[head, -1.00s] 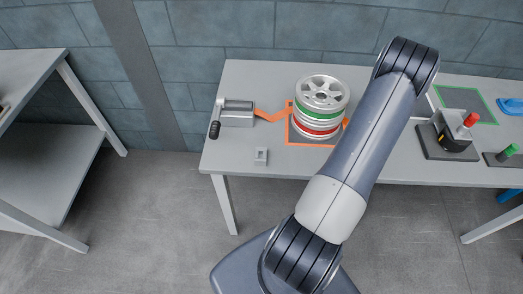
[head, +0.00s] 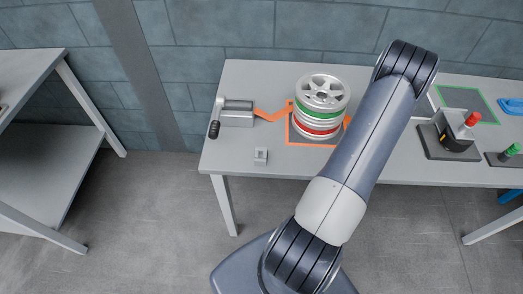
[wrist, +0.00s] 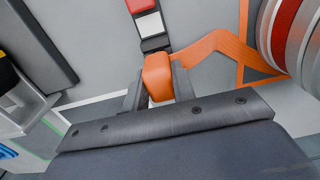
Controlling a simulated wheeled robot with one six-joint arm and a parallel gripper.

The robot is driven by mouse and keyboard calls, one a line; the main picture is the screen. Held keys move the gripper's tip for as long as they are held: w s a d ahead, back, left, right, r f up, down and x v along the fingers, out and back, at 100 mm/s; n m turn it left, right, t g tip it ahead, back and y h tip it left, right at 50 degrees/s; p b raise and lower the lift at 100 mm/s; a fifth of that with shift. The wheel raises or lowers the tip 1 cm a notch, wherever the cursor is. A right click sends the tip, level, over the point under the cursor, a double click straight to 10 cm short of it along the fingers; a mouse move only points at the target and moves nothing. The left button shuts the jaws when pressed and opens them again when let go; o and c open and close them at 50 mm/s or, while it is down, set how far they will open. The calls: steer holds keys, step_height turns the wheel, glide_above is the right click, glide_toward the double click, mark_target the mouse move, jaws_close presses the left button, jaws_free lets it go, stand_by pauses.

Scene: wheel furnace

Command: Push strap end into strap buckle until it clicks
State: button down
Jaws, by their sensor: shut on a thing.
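In the wrist view my gripper (wrist: 157,88) is shut on the orange strap end (wrist: 157,72), one dark finger on each side. The orange strap (wrist: 215,42) runs from it to the right, towards the wheel stack. Straight ahead of the strap end is a narrow assembly with a dark part, a pale plate (wrist: 149,24) and a red part (wrist: 139,5) cut off by the top edge. It looks like the strap buckle, roughly in line with the strap end. I cannot tell whether they touch or overlap. In the head view my arm hides the gripper and buckle.
The wheel stack (head: 322,90), with green and red bands, stands on the table inside an orange outline. A cranked device (head: 237,112) is at its left, a small grey block (head: 260,155) in front. A dark box with a red knob (head: 471,118) stands right of my arm.

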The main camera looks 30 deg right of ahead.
steer(key=shift+f+b, duration=0.35)
steer(key=shift+f, duration=0.2)
steer(key=c, duration=1.1)
jaws_free()
steer(key=shift+c, duration=0.5)
steer(key=shift+c, duration=0.8)
steer(key=shift+r+p, duration=2.2)
steer(key=shift+r, duration=1.35)
